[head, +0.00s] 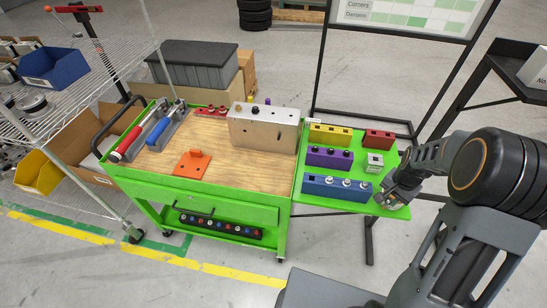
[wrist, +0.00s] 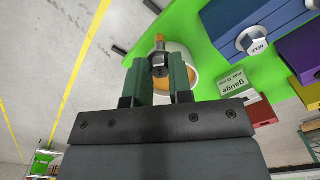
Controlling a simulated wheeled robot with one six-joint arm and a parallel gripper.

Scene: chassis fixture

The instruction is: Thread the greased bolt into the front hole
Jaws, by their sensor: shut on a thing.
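My gripper (wrist: 160,75) is shut on a bolt (wrist: 160,62). The bolt's grey part sits between the two fingertips, and an orange-tan end points away from the gripper. A white round cup (wrist: 188,58) with orange-tan contents is right behind the bolt in the wrist view; I cannot tell whether they touch. In the head view my gripper (head: 390,197) is at the front right corner of the green side shelf (head: 345,203), and the bolt is too small to make out. The silver chassis block (head: 262,130) stands on the wooden bench top, well left of the gripper, with small holes in its face.
Blue (head: 337,187), purple (head: 328,156), yellow (head: 330,134) and red (head: 379,139) bolt racks and a gauge box (head: 374,162) stand on the side shelf. An orange bracket (head: 192,164) and clamp tools lie on the bench (head: 225,170). Bench space before the chassis is clear.

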